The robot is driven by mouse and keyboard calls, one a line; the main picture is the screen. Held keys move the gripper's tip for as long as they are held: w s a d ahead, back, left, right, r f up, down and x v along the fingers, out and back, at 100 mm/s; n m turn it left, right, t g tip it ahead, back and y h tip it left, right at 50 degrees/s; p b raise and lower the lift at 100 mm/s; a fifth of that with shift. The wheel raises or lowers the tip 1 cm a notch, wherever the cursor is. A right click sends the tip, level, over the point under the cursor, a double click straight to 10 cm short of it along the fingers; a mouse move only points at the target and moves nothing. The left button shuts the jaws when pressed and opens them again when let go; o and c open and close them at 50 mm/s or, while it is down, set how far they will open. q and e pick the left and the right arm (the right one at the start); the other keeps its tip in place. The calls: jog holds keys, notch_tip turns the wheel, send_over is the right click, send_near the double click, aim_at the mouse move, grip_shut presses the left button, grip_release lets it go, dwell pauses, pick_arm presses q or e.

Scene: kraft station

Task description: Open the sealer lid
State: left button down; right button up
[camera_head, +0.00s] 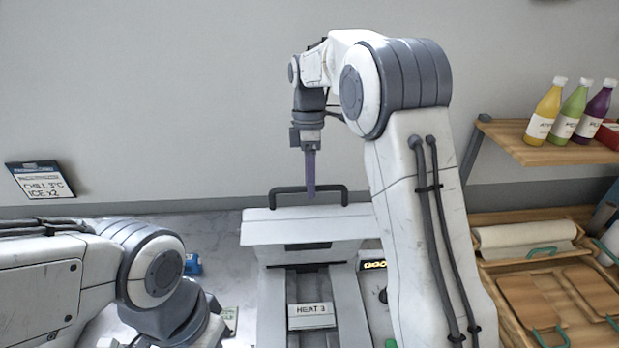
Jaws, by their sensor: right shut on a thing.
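The sealer (271,300) is a pale grey machine on the counter, with a "HEAT 3" label on its front part. Its white lid (275,228) is at the back and looks raised, with a dark gap below it; its exact angle is hard to tell. A dark bar handle (335,187) runs along the lid's far edge. My right gripper (311,190) points down from above and is shut on the handle near its middle. My left arm is at the lower left; its gripper fingers are not in view.
At right, a wooden shelf (500,141) holds several bottles (547,112), above a roll (525,236) and wooden boards (530,300). A blue item (193,265) lies left of the sealer. A sign (40,180) is on the wall. My right arm covers the sealer's right side.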

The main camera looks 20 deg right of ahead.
jog(key=shift+w+r, duration=0.1)
jog(key=b+v, duration=0.1)
jog(key=v, duration=0.9)
jog(key=shift+r, duration=0.15)
